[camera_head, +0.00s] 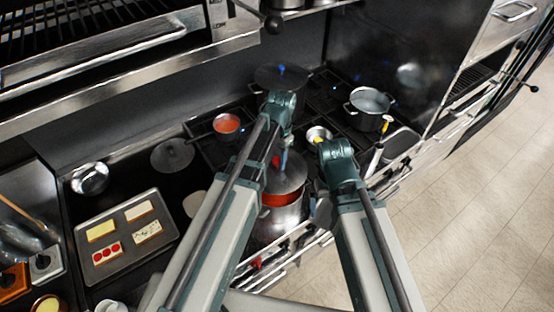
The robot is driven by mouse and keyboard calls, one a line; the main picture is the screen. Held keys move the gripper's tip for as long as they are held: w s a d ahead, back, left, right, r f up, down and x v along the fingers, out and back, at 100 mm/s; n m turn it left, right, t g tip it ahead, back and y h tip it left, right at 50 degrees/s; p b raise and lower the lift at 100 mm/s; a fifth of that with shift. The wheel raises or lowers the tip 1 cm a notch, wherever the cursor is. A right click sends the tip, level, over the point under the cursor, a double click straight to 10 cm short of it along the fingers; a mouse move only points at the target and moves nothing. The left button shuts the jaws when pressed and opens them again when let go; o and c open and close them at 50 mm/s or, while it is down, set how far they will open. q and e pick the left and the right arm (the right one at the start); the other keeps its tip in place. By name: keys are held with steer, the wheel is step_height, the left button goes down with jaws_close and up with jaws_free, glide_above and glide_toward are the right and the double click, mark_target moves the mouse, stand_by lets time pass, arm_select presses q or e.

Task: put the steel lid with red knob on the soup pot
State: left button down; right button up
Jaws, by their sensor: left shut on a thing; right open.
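The steel lid (290,174) is a grey disc with a red knob, in the middle of the head view. My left gripper (277,160) points down and is shut on this lid by its knob, which my gripper and arm partly hide. The soup pot (283,217) is a steel pot with orange-red soup, just below the lid in the picture. The lid appears to be above the pot's far side, with soup showing along the near side. I cannot tell whether lid and rim touch. My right gripper (321,205) is open beside the pot, mostly hidden by its own arm.
A pan of red sauce (227,123), a small pot (318,134) and a pale-filled pot (370,103) stand on the stove. A lid with a blue knob (264,77) is behind. Another lid (172,155), a bowl (90,178) and a food tray (96,271) are left.

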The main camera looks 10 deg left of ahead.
arm_select(q)
step_height(320, 180, down, 7)
steer(key=b, duration=0.6)
steer(key=shift+b, duration=0.35)
steer(key=shift+f+b, duration=0.6)
steer(key=shift+f, duration=0.05)
stand_by(2.0)
jaws_free()
stand_by(0.6)
steer(key=shift+r, duration=0.1)
steer(key=shift+r+p, duration=3.45)
steer(key=shift+p, duration=0.1)
steer(key=shift+f, duration=0.15)
